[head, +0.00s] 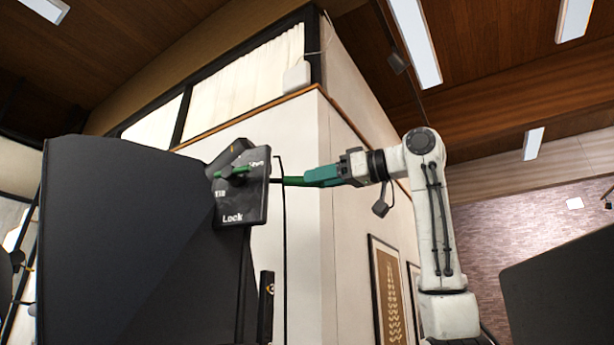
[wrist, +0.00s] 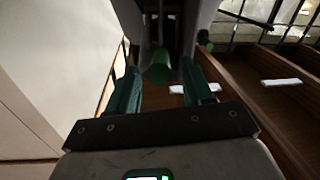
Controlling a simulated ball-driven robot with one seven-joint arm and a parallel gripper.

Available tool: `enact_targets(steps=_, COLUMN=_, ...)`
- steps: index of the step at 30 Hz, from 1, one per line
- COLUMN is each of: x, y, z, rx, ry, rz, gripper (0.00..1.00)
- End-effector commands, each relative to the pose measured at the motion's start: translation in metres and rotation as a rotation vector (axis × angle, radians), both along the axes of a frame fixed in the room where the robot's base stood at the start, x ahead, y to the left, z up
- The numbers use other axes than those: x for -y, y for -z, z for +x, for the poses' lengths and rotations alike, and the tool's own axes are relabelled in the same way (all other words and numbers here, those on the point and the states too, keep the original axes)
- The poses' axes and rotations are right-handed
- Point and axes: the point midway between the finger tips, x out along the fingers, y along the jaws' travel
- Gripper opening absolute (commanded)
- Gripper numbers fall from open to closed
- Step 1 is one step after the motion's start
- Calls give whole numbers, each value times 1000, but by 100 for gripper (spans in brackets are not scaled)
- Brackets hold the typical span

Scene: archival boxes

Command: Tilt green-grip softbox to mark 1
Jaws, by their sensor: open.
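The softbox (head: 140,240) is a large black shape filling the left of the head view. A dark plate (head: 257,205) at its right edge reads "Lock"; its other labels are hard to read. A green lever (head: 235,172) crosses the plate. A thin green grip (head: 290,181) sticks out right of the plate toward my gripper (head: 308,179), whose teal fingers are at its end. In the wrist view, the green grip's round end (wrist: 159,68) shows between and just ahead of my open gripper's fingertips (wrist: 160,72). I cannot tell whether they touch it.
A dark panel (head: 565,285) stands at the lower right. A pale wall corner (head: 320,130) rises behind my gripper, with framed pictures (head: 388,290) on it.

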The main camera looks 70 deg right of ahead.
Motion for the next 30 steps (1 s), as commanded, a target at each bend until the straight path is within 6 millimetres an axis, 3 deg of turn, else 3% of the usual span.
enact_targets(steps=7, x=4, y=-1, z=30, rx=0, ry=-1, rz=0, gripper=51)
enact_targets(steps=19, x=4, y=0, z=35, rx=0, ry=0, rz=0, gripper=50)
enact_targets(steps=30, x=4, y=0, z=35, rx=0, ry=0, rz=0, gripper=14)
